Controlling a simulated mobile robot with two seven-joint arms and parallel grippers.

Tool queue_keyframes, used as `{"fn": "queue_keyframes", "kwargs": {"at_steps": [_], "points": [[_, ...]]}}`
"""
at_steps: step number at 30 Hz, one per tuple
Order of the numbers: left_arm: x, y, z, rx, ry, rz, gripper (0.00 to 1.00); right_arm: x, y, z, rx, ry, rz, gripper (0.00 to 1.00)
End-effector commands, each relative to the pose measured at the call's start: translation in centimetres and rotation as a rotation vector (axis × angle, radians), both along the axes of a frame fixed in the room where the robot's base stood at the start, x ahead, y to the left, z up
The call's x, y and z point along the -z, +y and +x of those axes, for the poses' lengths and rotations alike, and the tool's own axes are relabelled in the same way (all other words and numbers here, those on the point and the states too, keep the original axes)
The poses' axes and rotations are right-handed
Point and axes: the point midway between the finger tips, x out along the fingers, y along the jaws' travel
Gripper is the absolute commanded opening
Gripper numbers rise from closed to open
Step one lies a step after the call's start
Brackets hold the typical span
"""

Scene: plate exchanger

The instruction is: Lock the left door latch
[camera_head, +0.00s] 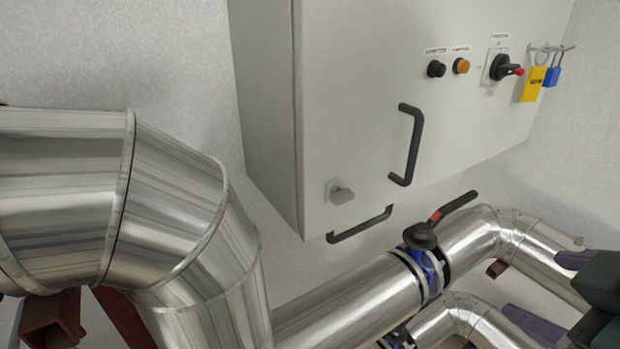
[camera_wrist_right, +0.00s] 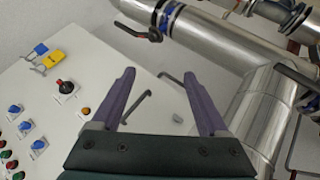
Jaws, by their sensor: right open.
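The left door latch (camera_head: 341,192) is a small light-grey knob on a square plate, near the lower left corner of the cabinet's front. In the right wrist view the latch (camera_wrist_right: 178,118) is small, between the fingers and nearer the right one. My right gripper (camera_head: 531,284) is at the lower right edge of the head view, well apart from the latch. In the wrist view its two purple fingers (camera_wrist_right: 159,74) are spread with nothing between them. The cabinet door (camera_head: 350,110) looks shut. My left gripper is not in view.
A dark door handle (camera_head: 411,145) and a lower handle (camera_head: 358,225) flank the latch. A valve lever (camera_head: 453,207) and shiny pipes (camera_head: 345,310) run below the cabinet. A large pipe bend (camera_head: 170,200) fills the left. A rotary switch (camera_head: 502,68) and padlocks (camera_head: 533,85) are at upper right.

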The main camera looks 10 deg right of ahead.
Motion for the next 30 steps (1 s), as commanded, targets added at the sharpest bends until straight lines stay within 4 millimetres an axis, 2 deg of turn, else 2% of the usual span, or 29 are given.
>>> {"fn": "queue_keyframes", "kwargs": {"at_steps": [1, 4, 8, 11, 13, 15, 18, 21, 23, 26, 30], "points": [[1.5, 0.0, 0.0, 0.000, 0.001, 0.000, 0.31, 0.4, -1.0, 1.3, -0.031, -0.051, -0.092, 0.78], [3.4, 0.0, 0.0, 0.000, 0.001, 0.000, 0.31, -0.8, -2.7, 4.0, -0.118, -0.157, -0.328, 0.78], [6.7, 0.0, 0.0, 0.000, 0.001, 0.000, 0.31, -3.0, -3.5, 7.7, -0.291, -0.295, -0.775, 0.78], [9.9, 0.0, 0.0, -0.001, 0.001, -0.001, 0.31, -3.8, -1.5, 10.4, -0.497, -0.364, -1.242, 0.78], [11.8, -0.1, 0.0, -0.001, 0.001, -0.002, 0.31, -3.1, 1.0, 11.6, -0.658, -0.378, -1.554, 0.78], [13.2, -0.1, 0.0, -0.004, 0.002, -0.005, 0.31, -1.4, 3.4, 12.5, -0.817, -0.369, -1.821, 0.78], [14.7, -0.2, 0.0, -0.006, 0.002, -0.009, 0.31, 1.8, 5.9, 13.1, -1.017, -0.344, -2.098, 0.78], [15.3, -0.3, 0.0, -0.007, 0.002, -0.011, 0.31, 4.2, 7.2, 13.3, -1.157, -0.321, -2.257, 0.78], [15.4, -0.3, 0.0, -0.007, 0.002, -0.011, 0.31, 4.9, 7.6, 13.3, -1.204, -0.315, -2.308, 0.78], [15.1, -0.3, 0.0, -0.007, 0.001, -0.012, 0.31, 5.2, 8.0, 13.8, -1.234, -0.311, -2.335, 0.78], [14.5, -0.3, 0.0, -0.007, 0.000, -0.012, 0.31, 4.9, 8.7, 15.7, -1.231, -0.314, -2.334, 0.78]]}}
